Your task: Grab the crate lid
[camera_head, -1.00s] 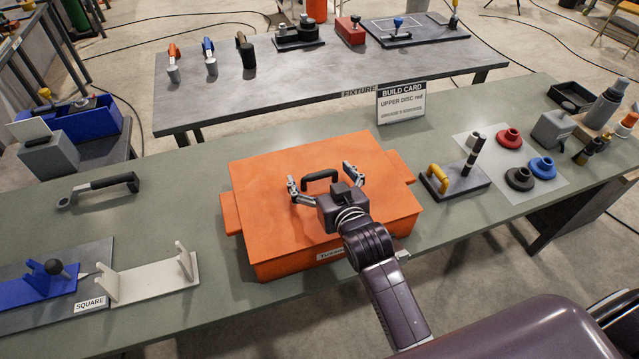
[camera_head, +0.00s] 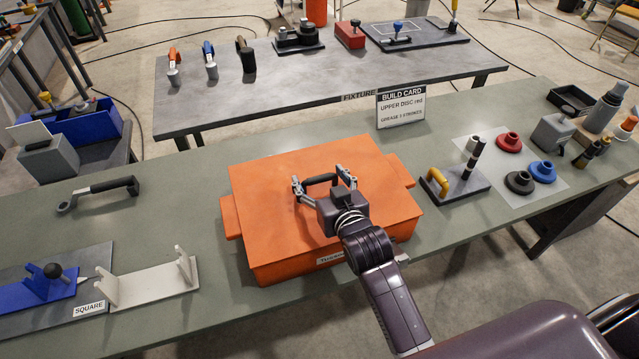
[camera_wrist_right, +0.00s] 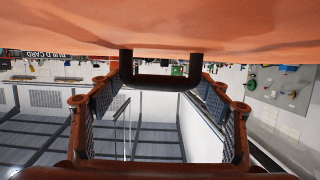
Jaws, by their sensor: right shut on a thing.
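The orange crate (camera_head: 270,235) sits on the green-grey bench, and its flat orange lid (camera_head: 265,180) is on top. A black bar handle (camera_head: 320,180) stands at the lid's middle; it also shows in the right wrist view (camera_wrist_right: 160,80) against the orange lid (camera_wrist_right: 220,25). My right gripper (camera_head: 325,185) is over the lid with its fingers at the two ends of the handle. It is shut on the handle; the wrist view (camera_wrist_right: 160,100) shows the handle between the fingertips. The lid lies level on the crate. My left gripper is not in view.
A yellow-handled fixture (camera_head: 455,185), coloured discs (camera_head: 508,142) and a build card (camera_head: 401,107) are to the right and behind. Bare bench lies behind the crate.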

